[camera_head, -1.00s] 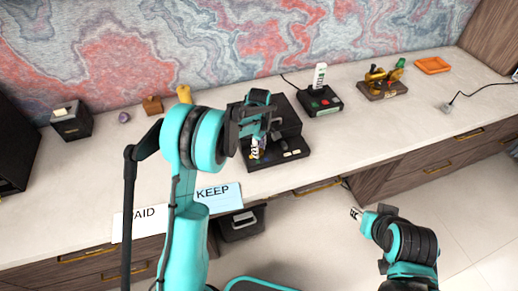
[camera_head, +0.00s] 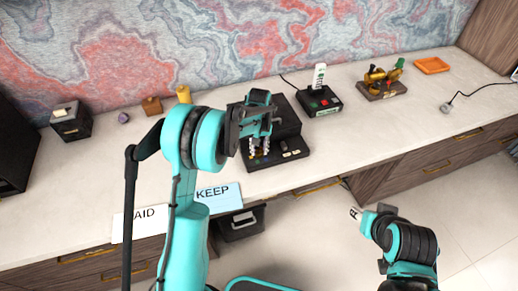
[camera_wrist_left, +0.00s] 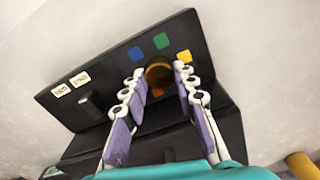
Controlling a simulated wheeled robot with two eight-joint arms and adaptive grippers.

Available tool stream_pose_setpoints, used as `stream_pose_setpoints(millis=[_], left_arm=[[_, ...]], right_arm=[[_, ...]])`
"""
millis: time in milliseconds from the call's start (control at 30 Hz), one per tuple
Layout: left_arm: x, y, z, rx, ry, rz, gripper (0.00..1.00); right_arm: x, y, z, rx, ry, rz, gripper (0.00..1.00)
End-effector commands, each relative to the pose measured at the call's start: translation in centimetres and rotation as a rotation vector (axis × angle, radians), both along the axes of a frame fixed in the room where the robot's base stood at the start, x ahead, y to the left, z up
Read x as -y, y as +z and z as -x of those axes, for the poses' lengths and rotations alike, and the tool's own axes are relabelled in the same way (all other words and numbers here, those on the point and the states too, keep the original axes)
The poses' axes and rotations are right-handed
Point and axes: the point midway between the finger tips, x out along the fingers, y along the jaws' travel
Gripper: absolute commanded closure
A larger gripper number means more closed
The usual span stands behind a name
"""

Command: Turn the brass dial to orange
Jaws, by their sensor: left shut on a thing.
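The brass dial (camera_wrist_left: 158,74) is a round dark-gold knob on a black panel (camera_wrist_left: 95,75) in the left wrist view. An orange patch (camera_wrist_left: 157,93) shows partly between the fingers. My left gripper (camera_head: 259,150) is over the black unit in the head view, its fingers shut on the dial from both sides. The dial's pointer mark cannot be made out. My right gripper (camera_head: 355,213) hangs in front of the desk, away from the dial; its jaws are too small to judge.
The panel also carries a small lever (camera_wrist_left: 90,103) and two pale labels. A black box with a red button (camera_head: 322,101) and a brass device (camera_head: 382,82) stand to the right. The KEEP card (camera_head: 218,197) lies at the desk's front edge.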

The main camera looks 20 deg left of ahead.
Motion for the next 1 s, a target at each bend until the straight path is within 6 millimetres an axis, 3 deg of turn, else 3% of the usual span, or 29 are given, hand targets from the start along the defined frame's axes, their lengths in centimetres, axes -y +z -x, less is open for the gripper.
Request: stream_pose_setpoints(millis=[1000], left_arm=[[0.29,0.00,0.02,0.000,-0.962,0.000,1.00]], right_arm=[[0.00,0.10,0.00,0.000,0.000,0.000,0.60]])
